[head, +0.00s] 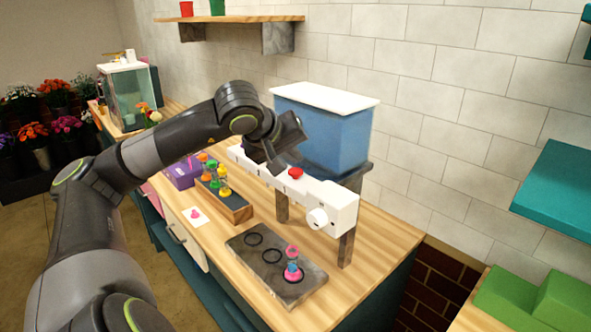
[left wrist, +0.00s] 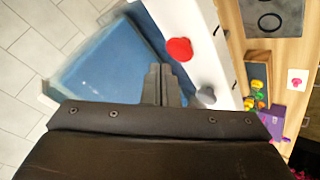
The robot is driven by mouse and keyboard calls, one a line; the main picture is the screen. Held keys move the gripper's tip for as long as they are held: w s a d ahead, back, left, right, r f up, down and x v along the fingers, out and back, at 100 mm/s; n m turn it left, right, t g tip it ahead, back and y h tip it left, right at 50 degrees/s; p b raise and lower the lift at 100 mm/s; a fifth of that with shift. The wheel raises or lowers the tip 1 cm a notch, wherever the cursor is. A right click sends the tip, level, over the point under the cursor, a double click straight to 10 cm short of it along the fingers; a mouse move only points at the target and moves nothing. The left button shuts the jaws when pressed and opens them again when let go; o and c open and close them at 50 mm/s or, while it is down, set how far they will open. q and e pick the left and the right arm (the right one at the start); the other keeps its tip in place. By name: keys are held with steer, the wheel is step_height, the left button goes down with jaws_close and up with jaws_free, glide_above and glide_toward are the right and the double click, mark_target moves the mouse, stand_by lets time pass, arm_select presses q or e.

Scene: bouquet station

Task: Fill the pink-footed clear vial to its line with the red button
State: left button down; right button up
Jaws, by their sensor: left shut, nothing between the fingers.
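The red button (head: 296,173) sits on top of the white dispenser bar (head: 341,199); it also shows in the left wrist view (left wrist: 179,49). My left gripper (head: 274,166) is shut and empty, just left of the button and above the bar. In the left wrist view its fingertips (left wrist: 160,72) are together, near the button but apart from it in the picture. A small vial with a pink foot, a bluish middle and a pink rim (head: 292,264) stands upright on the right ring of the dark tray (head: 262,278). Its line and fill level are too small to tell.
A blue tank with a white lid (head: 322,128) stands behind the bar. A block of several coloured vials (head: 234,207), a purple box (head: 183,172) and a white card with a pink mark (head: 196,216) lie to the left. The tray's other rings are empty.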

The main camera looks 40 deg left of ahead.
mark_target(293, 173)
arm_select(q)
step_height(293, 173, up, 5)
steer(key=p, duration=0.3)
steer(key=shift+f, duration=0.1)
stand_by(0.8)
steer(key=shift+d, duration=0.1)
stand_by(1.9)
